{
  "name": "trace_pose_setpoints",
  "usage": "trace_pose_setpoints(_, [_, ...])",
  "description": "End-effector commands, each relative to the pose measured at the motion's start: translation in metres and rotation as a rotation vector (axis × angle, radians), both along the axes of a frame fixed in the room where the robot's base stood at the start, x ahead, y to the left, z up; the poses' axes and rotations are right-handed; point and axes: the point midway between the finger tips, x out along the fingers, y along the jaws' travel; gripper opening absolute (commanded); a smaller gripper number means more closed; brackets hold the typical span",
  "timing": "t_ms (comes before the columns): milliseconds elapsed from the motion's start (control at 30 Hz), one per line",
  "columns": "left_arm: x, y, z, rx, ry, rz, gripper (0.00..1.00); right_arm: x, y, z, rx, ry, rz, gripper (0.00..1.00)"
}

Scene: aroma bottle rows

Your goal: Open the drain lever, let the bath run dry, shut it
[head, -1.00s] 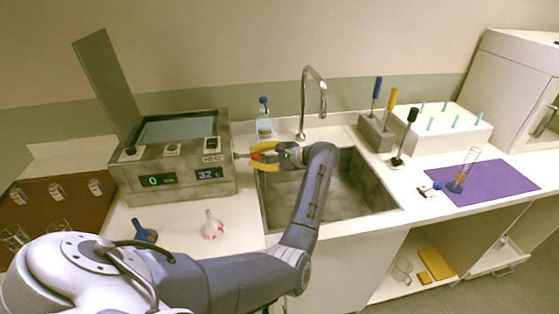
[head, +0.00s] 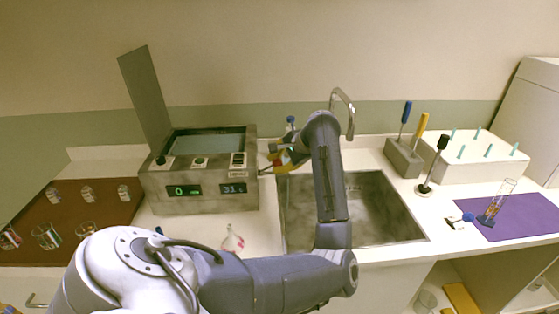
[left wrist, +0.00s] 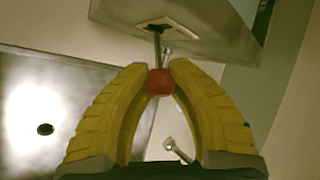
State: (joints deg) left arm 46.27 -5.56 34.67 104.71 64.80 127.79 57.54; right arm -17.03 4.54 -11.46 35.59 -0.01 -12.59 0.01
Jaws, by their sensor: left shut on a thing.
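The metal bath (head: 205,194) stands left of the sink with its lid (head: 145,90) raised. The drain lever (left wrist: 157,48) sticks out from the bath's right side and ends in a red knob (left wrist: 160,82). My left gripper (head: 279,161) is at that side, its yellow fingers closed around the knob, as the left wrist view (left wrist: 160,75) shows. My forearm hides part of it in the head view. My right gripper is not in view.
The sink (head: 385,205) with its tap (head: 345,105) lies right of the bath, partly behind my arm. A pink-marked flask (head: 232,240) stands in front of the bath. A tool block (head: 403,157) and purple mat (head: 520,218) are at the right.

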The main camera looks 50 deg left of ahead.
Motion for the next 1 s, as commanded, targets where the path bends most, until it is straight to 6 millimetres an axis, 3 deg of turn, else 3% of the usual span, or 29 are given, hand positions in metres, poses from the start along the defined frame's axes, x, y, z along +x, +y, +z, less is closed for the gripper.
trace_pose_setpoints(667, [-0.0013,0.0013,0.0037,-0.036,-0.047,-0.001,0.0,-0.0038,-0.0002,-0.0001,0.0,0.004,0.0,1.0])
trace_pose_setpoints(700, [-0.0014,0.0014,0.0038,-0.036,-0.047,0.0,0.23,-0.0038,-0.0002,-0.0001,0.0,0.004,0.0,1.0])
trace_pose_setpoints(933, [-0.0016,0.0013,0.0036,-0.036,-0.046,0.0,0.5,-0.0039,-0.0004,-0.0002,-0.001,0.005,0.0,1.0])
trace_pose_setpoints(1000, [-0.0017,0.0014,0.0035,-0.036,-0.046,0.0,0.5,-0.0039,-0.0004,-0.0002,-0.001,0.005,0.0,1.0])
